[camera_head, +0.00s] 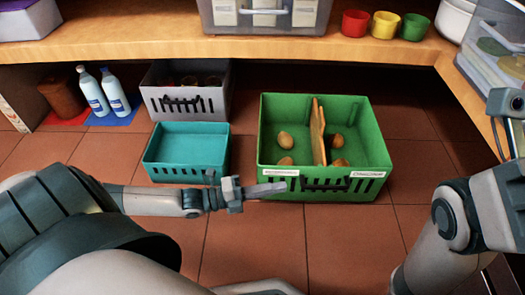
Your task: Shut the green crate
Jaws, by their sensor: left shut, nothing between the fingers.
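The green crate (377,158) stands on the floor below the counter, and its top is open. A thin wooden board (318,130) stands nearly upright inside, with several brown egg-shaped things (286,140) on both sides of it. The front wall has two white labels, slots and a dark handle. My left gripper (268,189) is shut and empty, pointing right at the crate's lower front left corner. Its tip overlaps the front wall in view; I cannot tell whether it touches. My right arm is at the right edge, and its fingers do not show.
A teal crate (186,147) stands just left of the green one, with a grey crate (212,97) holding dark round things behind it. Two bottles (115,93) stand further left. The wooden counter (300,50) overhangs behind, carrying coloured cups (385,25). The front floor is partly clear.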

